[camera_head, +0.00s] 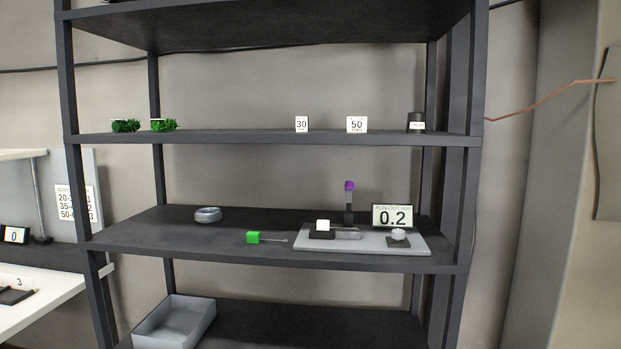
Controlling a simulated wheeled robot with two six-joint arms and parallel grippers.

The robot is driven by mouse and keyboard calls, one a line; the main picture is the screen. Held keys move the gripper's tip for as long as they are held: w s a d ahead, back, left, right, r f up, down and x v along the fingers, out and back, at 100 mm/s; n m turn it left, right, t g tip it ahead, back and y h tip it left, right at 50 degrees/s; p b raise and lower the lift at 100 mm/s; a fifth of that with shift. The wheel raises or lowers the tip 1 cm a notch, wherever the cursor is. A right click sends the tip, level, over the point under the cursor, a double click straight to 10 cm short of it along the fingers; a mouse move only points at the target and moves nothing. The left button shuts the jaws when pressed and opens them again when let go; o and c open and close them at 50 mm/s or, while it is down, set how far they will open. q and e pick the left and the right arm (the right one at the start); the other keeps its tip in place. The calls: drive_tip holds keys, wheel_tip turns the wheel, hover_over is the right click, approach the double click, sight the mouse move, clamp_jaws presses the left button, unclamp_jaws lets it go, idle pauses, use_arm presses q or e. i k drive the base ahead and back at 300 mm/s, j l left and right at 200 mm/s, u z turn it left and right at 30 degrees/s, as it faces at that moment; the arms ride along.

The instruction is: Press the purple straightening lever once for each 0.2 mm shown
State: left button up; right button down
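The purple-tipped lever (349,187) stands upright on a dark post at the back of a light grey plate (350,246) on the middle shelf. To its right a small display (391,216) labelled run-out reads 0.2. In front of the display sits a round light part on a dark base (398,236). Left of it on the plate are a white block on a black base (322,228) and a grey block (346,234). Neither of my grippers is in view, and nothing touches the lever.
Cards reading 30 (301,124) and 50 (357,125) stand on the shelf above. A grey bin (174,322) sits below. Dark uprights flank the shelves.

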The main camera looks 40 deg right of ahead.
sight(348, 188)
drive_tip(key=l+u, duration=0.15)
drive_tip(key=l, duration=0.35)
drive_tip(key=l+u, duration=0.2)
drive_tip(key=l, duration=0.35)
drive_tip(key=k+l+u, duration=0.15)
drive_tip(key=l, duration=0.35)
drive_tip(key=k+l+u, duration=0.15)
drive_tip(key=l, duration=0.35)
drive_tip(key=i, duration=0.05)
